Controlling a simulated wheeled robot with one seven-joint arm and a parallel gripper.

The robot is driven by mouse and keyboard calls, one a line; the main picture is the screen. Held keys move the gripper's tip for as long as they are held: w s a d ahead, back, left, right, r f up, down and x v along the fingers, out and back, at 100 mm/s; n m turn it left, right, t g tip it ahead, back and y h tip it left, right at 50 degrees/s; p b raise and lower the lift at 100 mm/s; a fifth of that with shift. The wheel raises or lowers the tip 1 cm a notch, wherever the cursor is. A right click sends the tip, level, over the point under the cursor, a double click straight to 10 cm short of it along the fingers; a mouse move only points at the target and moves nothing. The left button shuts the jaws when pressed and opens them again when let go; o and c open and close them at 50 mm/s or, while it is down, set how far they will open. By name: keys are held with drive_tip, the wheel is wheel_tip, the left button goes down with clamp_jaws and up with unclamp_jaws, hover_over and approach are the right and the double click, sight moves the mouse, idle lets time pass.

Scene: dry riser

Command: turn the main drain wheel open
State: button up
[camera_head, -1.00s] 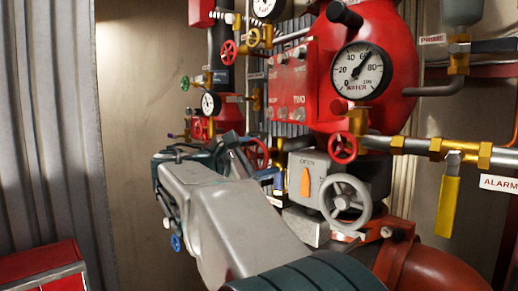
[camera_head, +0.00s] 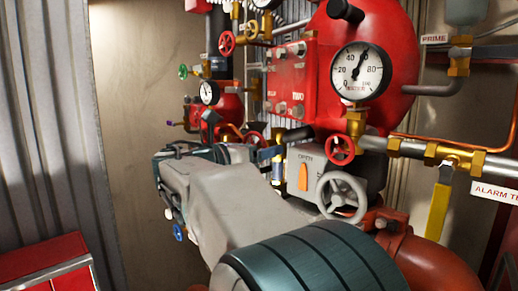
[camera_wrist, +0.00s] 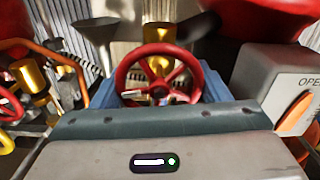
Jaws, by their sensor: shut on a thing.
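A red spoked handwheel (camera_wrist: 180,69) stands in front of my gripper (camera_wrist: 158,93) in the wrist view. Blue jaw parts show on both sides of the wheel, and my gripper is shut on it. The wheel's lower rim and the exact contact are hidden by the gripper body. In the head view the wheel (camera_head: 254,138) shows only in part behind my gripper. No label on this wheel is readable, so I cannot confirm by name that it is the main drain.
A grey handwheel (camera_head: 342,196) and a grey box marked OPEN with an orange pointer (camera_head: 303,178) stand to the right. Another red wheel (camera_head: 340,150) sits above them. A water gauge (camera_head: 360,72), brass valves and pipes crowd the right. A red cabinet (camera_head: 45,262) stands lower left.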

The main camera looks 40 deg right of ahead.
drive_tip(key=shift+f+n, duration=0.1)
drive_tip(key=shift+n, duration=0.4)
drive_tip(key=o, duration=1)
drive_tip(key=a+b, duration=0.1)
drive_tip(key=a, duration=0.3)
drive_tip(key=a+b, duration=0.1)
drive_tip(key=a, duration=0.4)
drive_tip(key=s+a+b, duration=0.1)
drive_tip(key=a, duration=0.3)
drive_tip(key=shift+a+b, duration=0.35)
drive_tip(key=shift+a, duration=0.05)
